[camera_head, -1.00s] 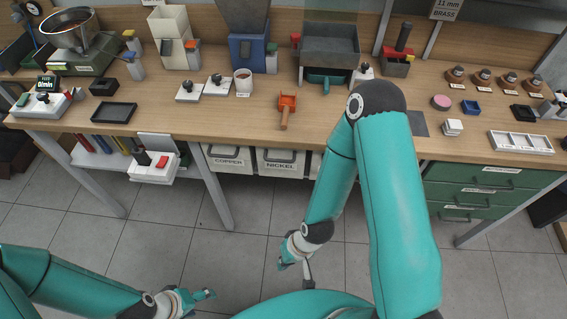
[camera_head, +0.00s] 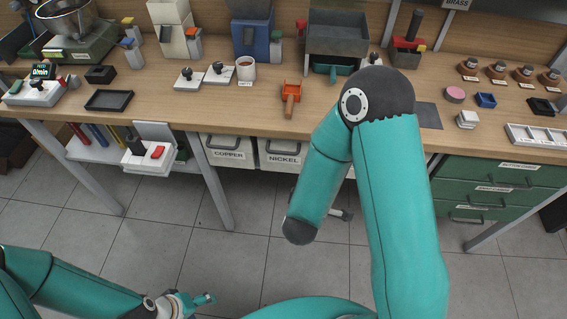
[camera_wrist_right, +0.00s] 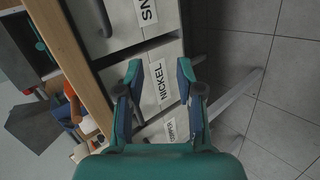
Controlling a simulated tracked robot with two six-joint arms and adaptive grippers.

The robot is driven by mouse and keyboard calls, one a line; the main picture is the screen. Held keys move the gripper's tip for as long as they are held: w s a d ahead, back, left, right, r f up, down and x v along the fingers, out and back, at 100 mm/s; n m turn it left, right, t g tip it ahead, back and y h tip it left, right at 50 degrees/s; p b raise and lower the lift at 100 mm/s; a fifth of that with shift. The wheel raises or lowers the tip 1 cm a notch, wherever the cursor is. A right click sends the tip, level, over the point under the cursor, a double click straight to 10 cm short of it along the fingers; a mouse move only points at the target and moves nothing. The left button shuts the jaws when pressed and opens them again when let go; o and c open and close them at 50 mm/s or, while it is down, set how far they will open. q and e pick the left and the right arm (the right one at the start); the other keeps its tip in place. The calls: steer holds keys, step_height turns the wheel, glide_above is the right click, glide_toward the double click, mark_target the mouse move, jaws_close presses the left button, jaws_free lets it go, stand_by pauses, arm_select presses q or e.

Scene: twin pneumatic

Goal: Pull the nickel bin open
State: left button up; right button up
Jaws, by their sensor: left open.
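The nickel bin (camera_head: 283,152) is a white bin with a NICKEL label, hanging under the bench top. It sits level with the copper bin beside it and looks shut. In the right wrist view the nickel bin's front (camera_wrist_right: 166,50) appears turned sideways. My right gripper (camera_wrist_right: 160,74) is open in front of it, with one finger on each side of the label. I cannot tell whether the fingers touch the bin, and its handle is hidden there. In the head view my right gripper is mostly hidden behind my forearm. My left gripper (camera_head: 207,299) is open and empty, low over the floor.
The copper bin (camera_head: 228,150) is left of the nickel bin. Another bin labelled "SN" (camera_wrist_right: 125,20) is on its other side. Green drawers (camera_head: 495,185) stand to the right. The bench edge is above the bins; the floor in front is clear.

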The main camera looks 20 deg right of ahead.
step_height(320, 180, up, 2)
steer(key=a+n+t+h+b, duration=0.2)
steer(key=h+b, duration=0.1)
steer(key=b, duration=0.3)
arm_select(q)
step_height(320, 180, down, 16)
steer(key=b, duration=0.7)
arm_select(e)
steer(key=t+y+p, duration=0.2)
steer(key=t+p, duration=0.1)
steer(key=p, duration=0.2)
glide_toward(284, 153)
arm_select(q)
step_height(284, 153, up, 4)
steer(key=shift+r, duration=0.2)
arm_select(e)
steer(key=x, duration=1)
steer(key=shift+w+d+f, duration=0.1)
steer(key=shift+w+f, duration=0.2)
jaws_close()
